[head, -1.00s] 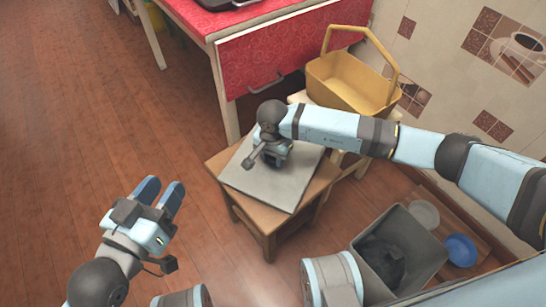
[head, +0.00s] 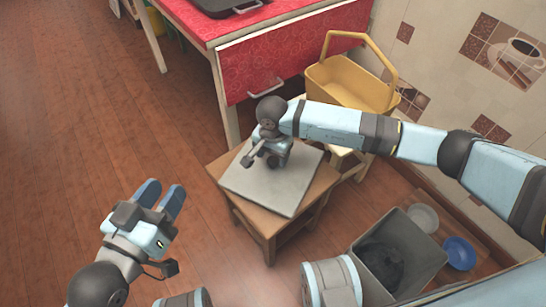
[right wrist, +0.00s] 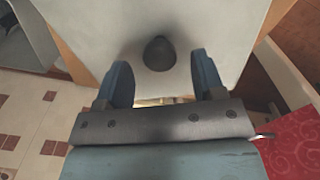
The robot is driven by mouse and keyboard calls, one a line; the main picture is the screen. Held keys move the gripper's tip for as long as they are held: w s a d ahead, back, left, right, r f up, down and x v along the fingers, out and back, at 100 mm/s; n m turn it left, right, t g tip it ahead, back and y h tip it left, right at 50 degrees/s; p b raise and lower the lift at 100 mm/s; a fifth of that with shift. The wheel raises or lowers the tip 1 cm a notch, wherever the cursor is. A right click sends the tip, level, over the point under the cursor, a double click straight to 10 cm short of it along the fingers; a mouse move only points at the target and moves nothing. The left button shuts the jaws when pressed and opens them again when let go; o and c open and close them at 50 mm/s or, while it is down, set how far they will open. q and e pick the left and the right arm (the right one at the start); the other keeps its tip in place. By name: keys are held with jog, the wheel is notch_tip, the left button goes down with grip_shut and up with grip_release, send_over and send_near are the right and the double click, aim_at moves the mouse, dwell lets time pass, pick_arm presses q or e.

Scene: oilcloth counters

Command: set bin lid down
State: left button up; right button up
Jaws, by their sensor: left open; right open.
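The bin lid (head: 262,188) is a flat grey square panel lying on a small wooden stool (head: 327,183). In the right wrist view the lid (right wrist: 225,30) shows a dark round knob (right wrist: 159,54). My right gripper (right wrist: 165,80) is open, its blue fingers on either side of the knob's near end and apart from it. The grey bin (head: 428,262) stands open on the floor at the lower right, with a dark bag inside. My left gripper (head: 160,195) is open and empty over the floor at the left.
A yellow basket (head: 345,85) with a raised handle stands on a light stool behind the lid. A red-covered counter (head: 260,60) is at the back. A white dish (head: 423,217) and a blue dish (head: 459,252) lie beside the bin. The left floor is clear.

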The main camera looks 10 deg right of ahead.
aim_at(273, 160)
pick_arm(q)
notch_tip(273, 160, up, 4)
jog(key=shift+s+a+f+n+t+p, duration=0.15)
jog(key=shift+n+t+p, duration=0.25)
jog(key=shift+t+p, duration=0.65)
pick_arm(e)
notch_tip(273, 160, up, 9)
jog(key=shift+r, duration=0.2)
